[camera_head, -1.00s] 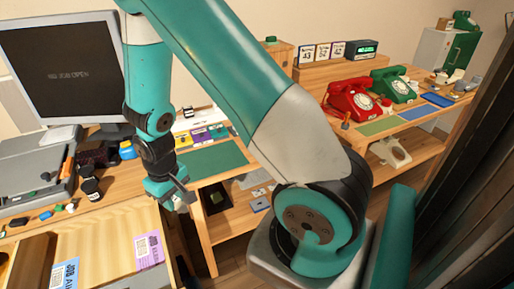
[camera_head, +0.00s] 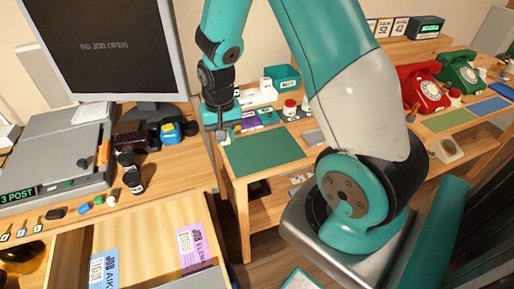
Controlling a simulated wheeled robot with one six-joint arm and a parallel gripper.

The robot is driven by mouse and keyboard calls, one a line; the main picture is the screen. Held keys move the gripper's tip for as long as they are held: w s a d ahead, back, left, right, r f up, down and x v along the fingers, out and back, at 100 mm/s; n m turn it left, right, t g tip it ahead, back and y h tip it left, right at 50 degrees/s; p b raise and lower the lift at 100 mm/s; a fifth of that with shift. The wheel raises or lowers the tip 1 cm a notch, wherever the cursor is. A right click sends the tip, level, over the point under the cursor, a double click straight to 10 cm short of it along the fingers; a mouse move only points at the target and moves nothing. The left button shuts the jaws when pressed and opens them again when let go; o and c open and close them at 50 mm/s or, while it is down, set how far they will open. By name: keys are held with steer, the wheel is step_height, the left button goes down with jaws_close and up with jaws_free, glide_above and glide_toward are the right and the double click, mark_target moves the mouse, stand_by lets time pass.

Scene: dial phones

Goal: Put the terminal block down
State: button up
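My gripper (camera_head: 222,134) points down at the left edge of the green mat (camera_head: 264,152), on the bench in the middle of the view. Its fingers are small and dark here, and I cannot tell whether they are open or shut. I cannot make out a terminal block between them; if one is there, it is hidden or too small to see. I cannot tell how high the fingertips are above the bench.
Cards (camera_head: 250,121), small jars (camera_head: 290,107) and a teal bin (camera_head: 283,77) stand behind the mat. An open drawer (camera_head: 140,235) with job cards is at the lower left. A monitor (camera_head: 103,50) stands at left. Red (camera_head: 424,88) and green phones (camera_head: 458,72) stand at right.

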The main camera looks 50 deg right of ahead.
mark_target(262, 150)
steer(key=s+d+r+m+b, duration=0.3)
steer(key=d+r+m, duration=0.8)
steer(key=m, duration=0.6)
steer(key=f, duration=1.3)
steer(key=d+f+b, duration=0.1)
steer(key=f, duration=0.6)
steer(key=shift+f, duration=0.25)
steer(key=shift+f, duration=0.15)
steer(key=o, duration=0.9)
